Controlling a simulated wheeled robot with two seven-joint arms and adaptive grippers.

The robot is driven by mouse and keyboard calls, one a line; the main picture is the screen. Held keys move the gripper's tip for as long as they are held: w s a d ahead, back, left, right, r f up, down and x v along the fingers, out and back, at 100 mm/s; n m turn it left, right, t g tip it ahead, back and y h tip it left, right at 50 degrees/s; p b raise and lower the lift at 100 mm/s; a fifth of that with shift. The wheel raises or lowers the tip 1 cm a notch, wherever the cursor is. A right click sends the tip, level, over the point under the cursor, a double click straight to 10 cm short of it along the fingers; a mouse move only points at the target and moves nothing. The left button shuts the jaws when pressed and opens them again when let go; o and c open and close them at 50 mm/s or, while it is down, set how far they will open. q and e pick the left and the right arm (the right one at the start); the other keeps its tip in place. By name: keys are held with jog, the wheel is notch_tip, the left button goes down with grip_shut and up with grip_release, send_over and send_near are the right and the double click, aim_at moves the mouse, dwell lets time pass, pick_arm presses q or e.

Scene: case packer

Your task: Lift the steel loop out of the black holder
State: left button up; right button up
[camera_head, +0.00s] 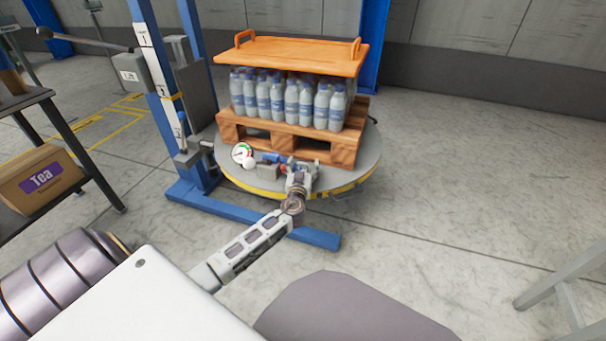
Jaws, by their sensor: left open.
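My left gripper (302,170) is open at the front edge of the round turntable (228,178), in front of the wooden pallet. I see nothing clearly held in it. A thin dark wire-like shape (350,192) shows at the turntable's rim just right of the gripper. It may be the steel loop, but it is too small to tell. I cannot make out the black holder; the gripper may hide it. My right gripper is not in view.
A gauge (241,153) and a blue-and-red fitting (272,158) sit left of the gripper. The pallet (283,142) carries several bottles (291,103) under an orange tray (290,55). A blue post (156,75) stands left. The floor at right is mostly clear.

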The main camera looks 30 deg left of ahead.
pick_arm(q)
jog(key=c, duration=1.3)
jog(key=shift+o, duration=0.2)
